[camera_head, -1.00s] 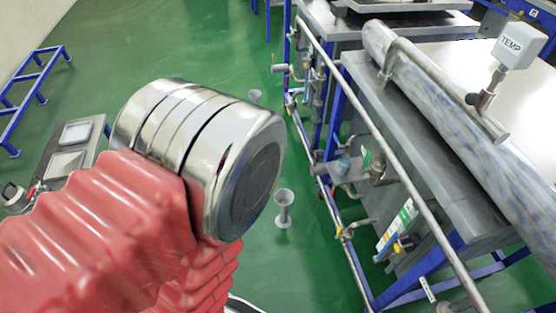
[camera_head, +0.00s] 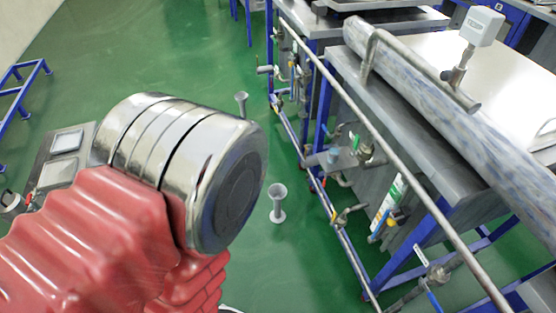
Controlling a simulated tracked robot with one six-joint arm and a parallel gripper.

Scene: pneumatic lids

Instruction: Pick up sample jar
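No sample jar can be made out in this view. My red ribbed arm with its polished metal joint fills the lower left and hides part of the floor behind it. My gripper is not in view.
Two grey flared pedestals stand on the green floor, one nearer (camera_head: 277,203) and one farther (camera_head: 241,103). A metal table (camera_head: 440,165) with blue legs, pipes and valves takes up the right. A large mottled pipe (camera_head: 440,95) and a white sensor box (camera_head: 482,26) are above it. Open floor lies centre-left.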

